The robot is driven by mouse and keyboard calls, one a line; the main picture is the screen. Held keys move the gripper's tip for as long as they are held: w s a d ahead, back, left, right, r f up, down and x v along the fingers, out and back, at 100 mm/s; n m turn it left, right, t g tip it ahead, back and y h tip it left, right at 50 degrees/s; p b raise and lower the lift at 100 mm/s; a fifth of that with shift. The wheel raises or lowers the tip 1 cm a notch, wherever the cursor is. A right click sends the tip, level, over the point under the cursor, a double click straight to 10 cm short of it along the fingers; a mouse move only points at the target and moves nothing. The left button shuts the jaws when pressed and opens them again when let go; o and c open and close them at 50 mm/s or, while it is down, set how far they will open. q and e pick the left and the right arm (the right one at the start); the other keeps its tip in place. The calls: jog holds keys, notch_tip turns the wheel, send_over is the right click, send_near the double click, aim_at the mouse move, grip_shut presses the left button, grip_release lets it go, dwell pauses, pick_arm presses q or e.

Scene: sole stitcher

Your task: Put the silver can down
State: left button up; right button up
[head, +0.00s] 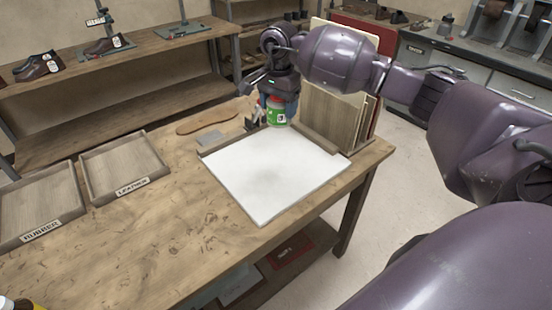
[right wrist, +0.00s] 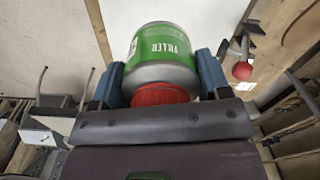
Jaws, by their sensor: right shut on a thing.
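The silver can (head: 278,113) has a green label and hangs below my right gripper (head: 276,104) over the far edge of the white sheet. In the right wrist view the can (right wrist: 162,48) shows silver ends, a green label reading "FILLER" and a red cap. The blue fingers of my right gripper (right wrist: 156,82) are shut on it from both sides. Whether the can's base touches anything is hard to tell. My left gripper is not in view.
The white sheet (head: 270,180) is bare on the workbench (head: 150,225). Trays marked RUBBER (head: 40,205) and LEATHER (head: 122,165) stand at left. A brown sole (head: 207,122) and a grey block (head: 209,137) lie behind the sheet. Upright boards (head: 330,118) stand at its right.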

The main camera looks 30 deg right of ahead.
notch_tip(320, 180, down, 17)
jog(key=shift+b, duration=0.3)
dwell(0.3)
jog(key=shift+f, duration=0.2)
jog(key=o, duration=1.1)
jog(key=shift+c, duration=0.2)
